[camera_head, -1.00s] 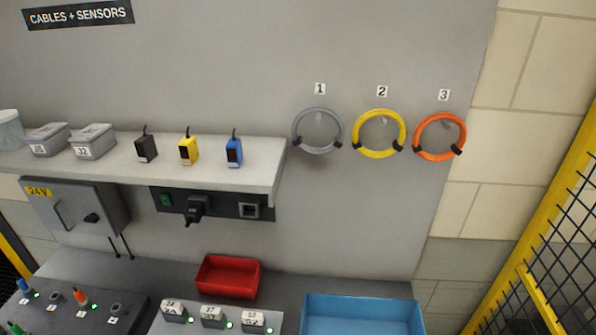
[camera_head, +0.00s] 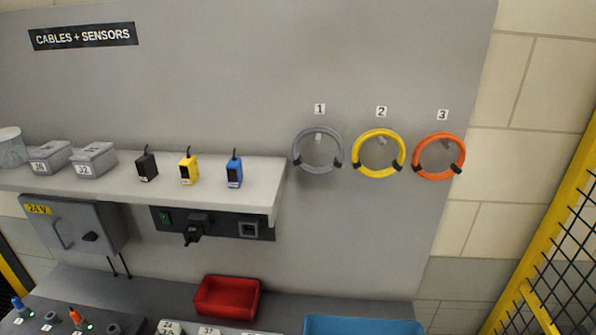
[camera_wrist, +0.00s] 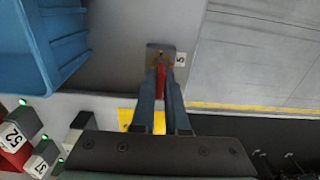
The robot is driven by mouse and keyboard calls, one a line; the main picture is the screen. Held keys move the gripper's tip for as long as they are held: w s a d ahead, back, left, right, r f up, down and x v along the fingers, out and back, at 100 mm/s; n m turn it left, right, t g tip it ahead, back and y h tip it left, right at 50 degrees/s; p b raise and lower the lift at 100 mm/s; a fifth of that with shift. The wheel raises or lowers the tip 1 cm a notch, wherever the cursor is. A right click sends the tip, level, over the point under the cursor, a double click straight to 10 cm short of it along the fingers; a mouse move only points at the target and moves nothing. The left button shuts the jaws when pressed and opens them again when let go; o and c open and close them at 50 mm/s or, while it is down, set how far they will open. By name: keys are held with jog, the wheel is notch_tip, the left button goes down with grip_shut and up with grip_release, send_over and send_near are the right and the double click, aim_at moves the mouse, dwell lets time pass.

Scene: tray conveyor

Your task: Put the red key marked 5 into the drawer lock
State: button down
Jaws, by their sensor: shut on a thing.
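In the wrist view my gripper (camera_wrist: 161,78) is shut on the red key (camera_wrist: 161,84), which shows as a narrow red strip between the two fingers. The fingertips are at a small grey-brown plate with a dark spot, seemingly the drawer lock (camera_wrist: 160,52). A white label with a 5 (camera_wrist: 180,59) is beside the plate. The fingers cover most of the key, so I cannot tell whether its tip is inside the lock, and its own number is not visible. My gripper, the key and the lock are not in the head view.
A blue bin (camera_wrist: 47,50) is left of the lock in the wrist view. Numbered blocks (camera_wrist: 14,137) with green lights are at lower left. The head view shows a shelf (camera_head: 255,180), hanging cable coils (camera_head: 379,153) and a red bin (camera_head: 227,297).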

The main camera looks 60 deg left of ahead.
jog(key=shift+f+b, duration=0.95)
jog(key=shift+f, duration=0.55)
jog(key=c, duration=0.8)
grip_release()
jog(key=shift+c, duration=0.2)
jog(key=shift+r, duration=0.1)
notch_tip(320, 180, up, 13)
jog(key=shift+f+b, duration=0.1)
jog(key=shift+b, duration=0.8)
